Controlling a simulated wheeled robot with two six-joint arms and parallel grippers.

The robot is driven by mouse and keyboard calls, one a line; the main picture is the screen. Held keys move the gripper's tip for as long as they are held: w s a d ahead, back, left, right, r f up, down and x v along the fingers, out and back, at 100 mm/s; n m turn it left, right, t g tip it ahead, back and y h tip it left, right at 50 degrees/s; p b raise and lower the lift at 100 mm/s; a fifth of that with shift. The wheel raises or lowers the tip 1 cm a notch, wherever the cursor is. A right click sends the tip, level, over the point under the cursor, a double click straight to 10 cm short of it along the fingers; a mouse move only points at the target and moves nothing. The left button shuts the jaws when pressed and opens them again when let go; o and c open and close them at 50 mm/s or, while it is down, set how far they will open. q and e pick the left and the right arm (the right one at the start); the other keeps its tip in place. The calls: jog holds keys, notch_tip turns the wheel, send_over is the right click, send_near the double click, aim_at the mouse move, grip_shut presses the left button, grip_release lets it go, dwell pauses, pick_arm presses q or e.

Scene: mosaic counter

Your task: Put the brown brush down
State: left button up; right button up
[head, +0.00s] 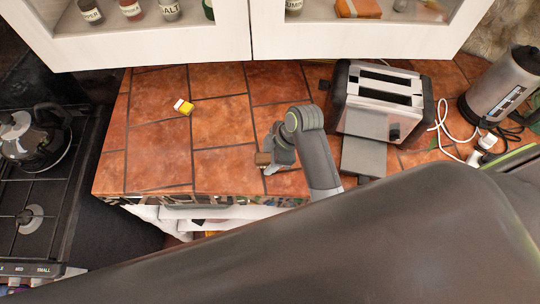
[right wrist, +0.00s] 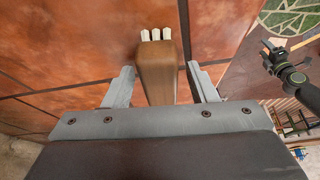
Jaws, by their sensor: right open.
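The brown brush (right wrist: 157,72) lies between the two fingers of my right gripper (right wrist: 164,88), with its white bristles pointing away over the tiles. Small gaps show on both sides of it, so the fingers are open around it and not clamped. In the head view my right gripper (head: 268,158) is low over the front part of the tiled counter, left of the toaster, and a brown bit of the brush (head: 262,158) shows beside it. What seems to be my left gripper (right wrist: 272,54) is at the right of the wrist view, too small to read its jaws.
A yellow and white item (head: 184,106) lies farther back on the counter (head: 220,125). A toaster (head: 376,100) and a kettle (head: 503,84) with a white cord stand to the right. A stove with a moka pot (head: 22,135) is at left.

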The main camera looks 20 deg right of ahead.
jog(key=shift+r, duration=0.1)
jog(key=v, duration=0.5)
jog(key=p+v, duration=0.3)
jog(key=v, duration=0.4)
jog(key=shift+s, duration=0.1)
